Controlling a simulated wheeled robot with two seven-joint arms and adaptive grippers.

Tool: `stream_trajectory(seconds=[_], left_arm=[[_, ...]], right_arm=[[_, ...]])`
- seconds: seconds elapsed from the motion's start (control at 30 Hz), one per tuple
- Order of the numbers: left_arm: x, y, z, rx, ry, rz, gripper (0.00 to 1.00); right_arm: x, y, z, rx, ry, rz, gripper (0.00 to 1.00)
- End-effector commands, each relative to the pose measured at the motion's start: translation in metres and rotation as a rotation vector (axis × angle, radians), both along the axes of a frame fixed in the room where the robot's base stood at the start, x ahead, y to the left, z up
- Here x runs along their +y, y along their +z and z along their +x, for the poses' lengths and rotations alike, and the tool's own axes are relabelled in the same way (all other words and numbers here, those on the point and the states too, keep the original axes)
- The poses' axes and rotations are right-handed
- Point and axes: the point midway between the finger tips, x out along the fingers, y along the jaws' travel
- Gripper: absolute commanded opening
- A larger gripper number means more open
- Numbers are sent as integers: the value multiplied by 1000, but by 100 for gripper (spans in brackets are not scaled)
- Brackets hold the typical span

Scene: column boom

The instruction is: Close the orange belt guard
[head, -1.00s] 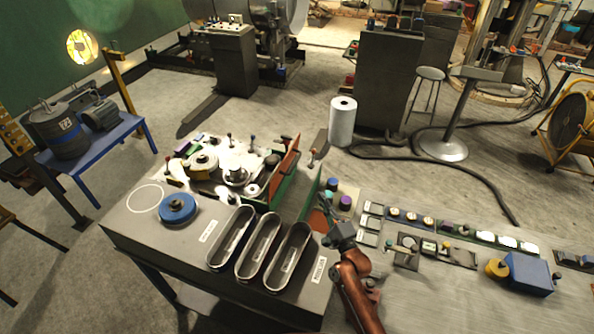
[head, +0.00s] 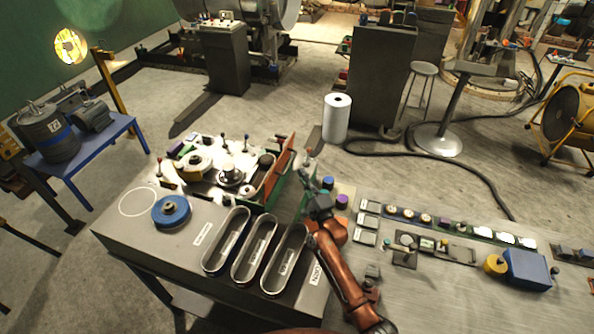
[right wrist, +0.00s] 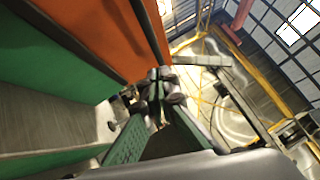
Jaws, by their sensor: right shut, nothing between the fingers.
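The orange belt guard (head: 278,172) is a flat upright panel at the right end of the machine on the bench, above a green housing (head: 264,203). In the right wrist view the orange panel (right wrist: 105,28) fills the upper left, with green housing walls (right wrist: 55,65) beside it. My right gripper (head: 306,184) is shut and empty, just right of the guard. In the right wrist view its fingertips (right wrist: 160,88) are near the panel's lower right edge; I cannot tell whether they touch. The arm hides part of the green panel behind it. My left gripper is out of view.
Three oval bins (head: 256,246) and a blue disc (head: 171,211) lie on the bench left of my right arm. A blue knob (head: 328,183) and a purple knob (head: 341,201) stand close right of the gripper. A white roll (head: 336,118) stands behind.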

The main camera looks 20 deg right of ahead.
Motion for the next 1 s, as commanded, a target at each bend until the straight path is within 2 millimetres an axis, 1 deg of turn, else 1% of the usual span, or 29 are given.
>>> stream_trajectory(seconds=[0.03, 0.2, 0.73, 0.9, 1.0], left_arm=[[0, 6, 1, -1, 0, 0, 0], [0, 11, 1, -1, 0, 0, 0], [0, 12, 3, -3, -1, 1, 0], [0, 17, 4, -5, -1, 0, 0], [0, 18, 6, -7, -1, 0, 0]], right_arm=[[9, 5, 4, 1, 2, 3, 0], [19, 9, 12, 0, 1, 3, 0], [24, 10, 16, 3, 1, -4, 0], [36, 15, 27, 22, 13, -34, 0], [42, 15, 31, 33, 19, -47, 0]])
